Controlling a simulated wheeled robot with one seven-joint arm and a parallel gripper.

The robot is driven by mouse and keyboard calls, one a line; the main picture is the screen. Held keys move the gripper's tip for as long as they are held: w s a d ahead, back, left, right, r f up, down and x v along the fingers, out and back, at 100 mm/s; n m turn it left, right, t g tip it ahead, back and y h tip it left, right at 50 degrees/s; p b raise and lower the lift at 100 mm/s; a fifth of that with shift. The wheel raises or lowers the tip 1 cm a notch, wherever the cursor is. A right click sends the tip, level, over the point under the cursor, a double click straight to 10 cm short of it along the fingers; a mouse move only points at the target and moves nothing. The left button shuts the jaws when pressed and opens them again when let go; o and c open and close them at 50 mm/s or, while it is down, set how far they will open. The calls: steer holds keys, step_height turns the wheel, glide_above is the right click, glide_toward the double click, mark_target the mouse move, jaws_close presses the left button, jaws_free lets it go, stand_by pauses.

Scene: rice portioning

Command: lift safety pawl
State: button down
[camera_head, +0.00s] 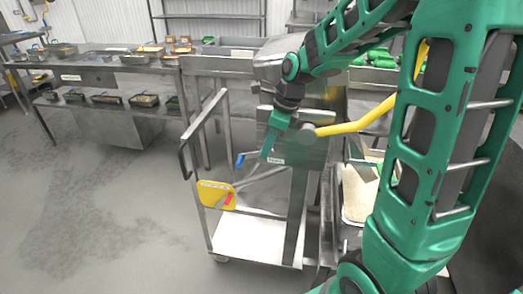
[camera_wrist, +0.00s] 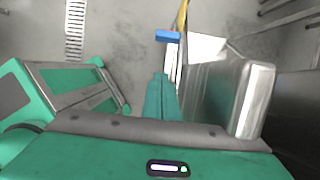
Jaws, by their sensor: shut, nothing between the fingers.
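My gripper (camera_head: 266,155) points down beside the steel housing of the cart, its green fingers together and empty. In the wrist view the closed fingers (camera_wrist: 161,78) end just short of a small blue-tipped lever (camera_wrist: 168,36). That blue tip also shows in the head view (camera_head: 239,161), a little left of my fingertips and apart from them. Below it, a yellow plate (camera_head: 211,193) with a red-tipped piece (camera_head: 228,198) sits at the cart's left side. No label tells me which of these is the safety pawl.
The steel cart (camera_head: 250,240) has upright posts and a low shelf. A yellow bar (camera_head: 365,119) sticks out at the right of the housing. A tub of pale grain (camera_head: 357,194) stands to the right. Shelves with food trays (camera_head: 105,58) are at the left; the floor between is clear.

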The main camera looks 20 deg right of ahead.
steer(key=w+a+f, duration=0.3)
steer(key=a+f, duration=0.1)
steer(key=f, duration=0.1)
steer(key=shift+w+a+f, duration=0.15)
steer(key=shift+a+f, duration=0.15)
